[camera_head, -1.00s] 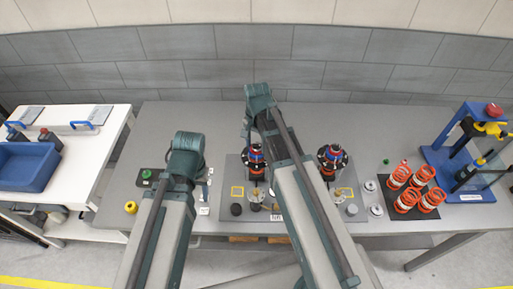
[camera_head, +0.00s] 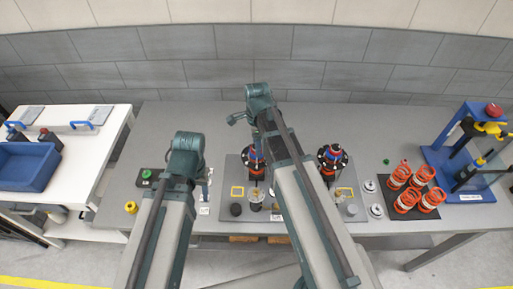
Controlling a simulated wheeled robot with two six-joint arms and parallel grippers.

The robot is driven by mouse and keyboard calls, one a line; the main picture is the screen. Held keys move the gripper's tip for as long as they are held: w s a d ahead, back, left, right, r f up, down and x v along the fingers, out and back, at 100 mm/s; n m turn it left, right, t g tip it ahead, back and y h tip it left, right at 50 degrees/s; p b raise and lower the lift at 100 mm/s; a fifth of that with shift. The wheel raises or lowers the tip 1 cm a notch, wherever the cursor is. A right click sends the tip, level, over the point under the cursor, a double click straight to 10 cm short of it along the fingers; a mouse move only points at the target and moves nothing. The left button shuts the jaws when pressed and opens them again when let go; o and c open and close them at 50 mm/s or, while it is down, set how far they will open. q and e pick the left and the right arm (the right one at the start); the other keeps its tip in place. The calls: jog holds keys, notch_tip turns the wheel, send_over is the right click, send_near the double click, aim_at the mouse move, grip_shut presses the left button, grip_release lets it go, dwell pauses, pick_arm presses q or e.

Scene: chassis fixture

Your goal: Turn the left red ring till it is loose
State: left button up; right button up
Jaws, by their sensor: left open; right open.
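Two dark round assemblies with red and blue parts stand on a grey plate (camera_head: 228,182). The left assembly (camera_head: 254,158) is partly hidden by my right arm, and its red ring (camera_head: 252,153) shows only as a small patch. The right assembly (camera_head: 332,157) stands upright to the right of that arm. My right gripper (camera_head: 236,119) is open and empty, up and to the left of the left assembly, apart from it. My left gripper (camera_head: 206,186) is open, left of the plate, partly hidden behind its own arm.
Several red-and-white coils (camera_head: 414,186) sit on a black mat at right. A blue press (camera_head: 455,160) stands at the far right. A blue bin (camera_head: 28,165) is on the white side table at left. The back of the grey table (camera_head: 390,125) is clear.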

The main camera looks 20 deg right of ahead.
jog(key=shift+m, duration=1)
jog(key=m, duration=0.4)
jog(key=shift+m, duration=0.3)
